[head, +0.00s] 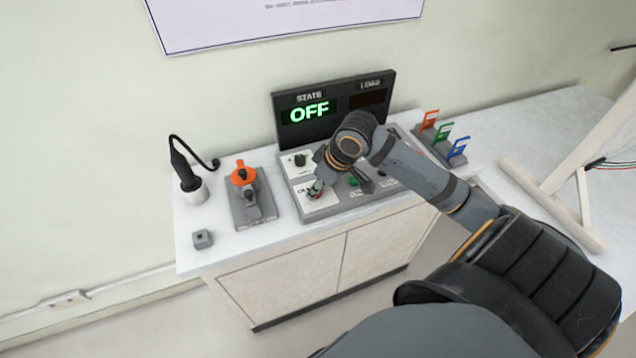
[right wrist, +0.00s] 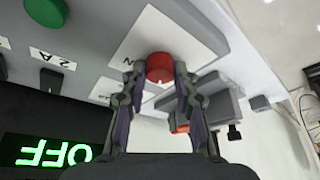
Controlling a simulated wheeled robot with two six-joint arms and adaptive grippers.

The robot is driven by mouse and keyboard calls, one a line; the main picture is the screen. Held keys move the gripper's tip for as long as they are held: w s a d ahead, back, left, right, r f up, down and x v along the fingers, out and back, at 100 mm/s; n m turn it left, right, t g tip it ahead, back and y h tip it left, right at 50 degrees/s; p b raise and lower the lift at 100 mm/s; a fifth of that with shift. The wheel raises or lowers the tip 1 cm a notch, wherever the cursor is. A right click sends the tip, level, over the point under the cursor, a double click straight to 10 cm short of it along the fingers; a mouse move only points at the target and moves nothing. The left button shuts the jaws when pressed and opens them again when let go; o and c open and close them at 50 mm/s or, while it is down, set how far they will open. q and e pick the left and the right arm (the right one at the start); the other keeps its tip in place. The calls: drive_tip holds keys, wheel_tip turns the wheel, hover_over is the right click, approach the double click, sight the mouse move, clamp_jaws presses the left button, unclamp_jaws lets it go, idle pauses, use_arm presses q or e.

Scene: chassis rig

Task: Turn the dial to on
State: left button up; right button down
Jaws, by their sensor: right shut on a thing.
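A red dial (right wrist: 160,68) stands on a white label plate of the grey control panel (head: 342,209). In the right wrist view my right gripper (right wrist: 157,76) has one finger on each side of the dial and is shut on it. In the head view the right gripper (head: 318,186) is at the panel's front left and hides most of the dial. The state display (head: 309,112) reads OFF in green; it shows upside down in the wrist view (right wrist: 53,151). My left gripper is in neither view.
A green knob (head: 354,182) and a black knob (head: 300,160) are near the gripper. To the left stand an orange-topped grey fixture (head: 243,177), a black tool in a white holder (head: 195,193) and a small grey block (head: 203,239). Coloured cards (head: 444,132) stand at right.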

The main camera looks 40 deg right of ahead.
drive_tip(key=m+p, duration=0.1)
drive_tip(key=m, duration=0.1)
drive_tip(key=m+h+p, duration=0.1)
drive_tip(key=shift+a+r+m+p, duration=0.2)
drive_tip(key=shift+m+p, duration=0.15)
drive_tip(key=shift+m, duration=0.05)
drive_tip(key=m+h+p, duration=0.1)
drive_tip(key=m+p, duration=0.2)
drive_tip(key=p, duration=0.1)
drive_tip(key=m+h+p, duration=0.1)
drive_tip(key=m+p, duration=0.2)
drive_tip(key=p, duration=0.1)
drive_tip(key=m+h+p, duration=0.1)
drive_tip(key=m+p, duration=0.2)
drive_tip(key=p, duration=0.1)
drive_tip(key=shift+a+m+g+h, duration=0.2)
drive_tip(key=shift+m+g+h, duration=0.1)
drive_tip(key=shift+g+h, duration=0.1)
drive_tip(key=shift+w+f+m+g+h+p, duration=0.15)
drive_tip(key=shift+m+g+h+p, duration=0.2)
drive_tip(key=shift+m+p, duration=0.95)
drive_tip(key=c, duration=1)
unclamp_jaws()
